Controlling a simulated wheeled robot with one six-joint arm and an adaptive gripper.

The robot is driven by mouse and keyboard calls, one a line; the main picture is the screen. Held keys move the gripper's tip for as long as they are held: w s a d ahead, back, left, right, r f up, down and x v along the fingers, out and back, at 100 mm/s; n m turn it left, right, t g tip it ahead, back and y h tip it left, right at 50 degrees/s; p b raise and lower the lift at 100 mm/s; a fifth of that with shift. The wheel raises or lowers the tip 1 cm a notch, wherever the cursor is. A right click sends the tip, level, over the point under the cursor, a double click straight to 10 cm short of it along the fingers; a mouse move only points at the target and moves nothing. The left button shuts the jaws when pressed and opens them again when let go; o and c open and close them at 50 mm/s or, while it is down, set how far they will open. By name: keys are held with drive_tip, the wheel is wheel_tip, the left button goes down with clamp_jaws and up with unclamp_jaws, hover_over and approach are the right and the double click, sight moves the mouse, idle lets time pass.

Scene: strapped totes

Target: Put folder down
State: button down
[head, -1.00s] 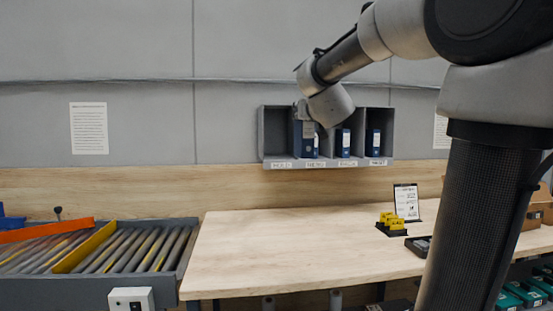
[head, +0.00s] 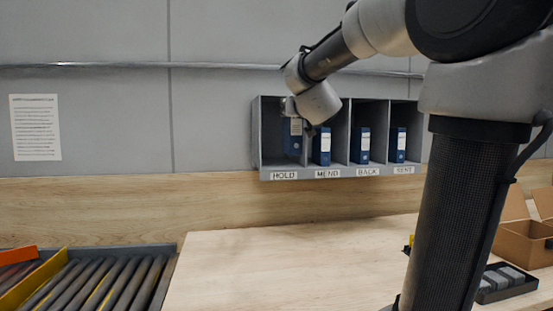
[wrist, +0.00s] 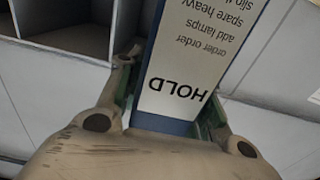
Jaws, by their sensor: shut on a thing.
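A blue folder (head: 292,138) with a white spine label is held upright in front of or partly in the HOLD compartment; I cannot tell how deep it sits. In the wrist view its label reads HOLD, upside down (wrist: 185,75). My gripper (head: 292,108) is shut on the folder near its top, with a finger on each side in the wrist view (wrist: 168,95). The grey shelf unit (head: 283,174) has compartments labelled HOLD, MEND, BACK and SENT. My wrist hides part of the HOLD and MEND openings.
Blue folders stand in MEND (head: 321,146), BACK (head: 361,146) and SENT (head: 398,145). Below is a wooden table (head: 270,265), bare in its middle. A roller conveyor (head: 100,285) is at left. A cardboard box (head: 525,245) and a black tray (head: 505,285) are at right.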

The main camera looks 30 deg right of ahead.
drive_tip(key=f+x, duration=0.1)
drive_tip(key=x, duration=1.8)
wheel_tip(320, 180, down, 6)
drive_tip(key=shift+w, duration=0.35)
drive_tip(key=shift+d+f, duration=0.15)
drive_tip(key=shift+f, duration=0.1)
drive_tip(key=c, duration=1)
unclamp_jaws()
drive_tip(key=shift+o, duration=0.2)
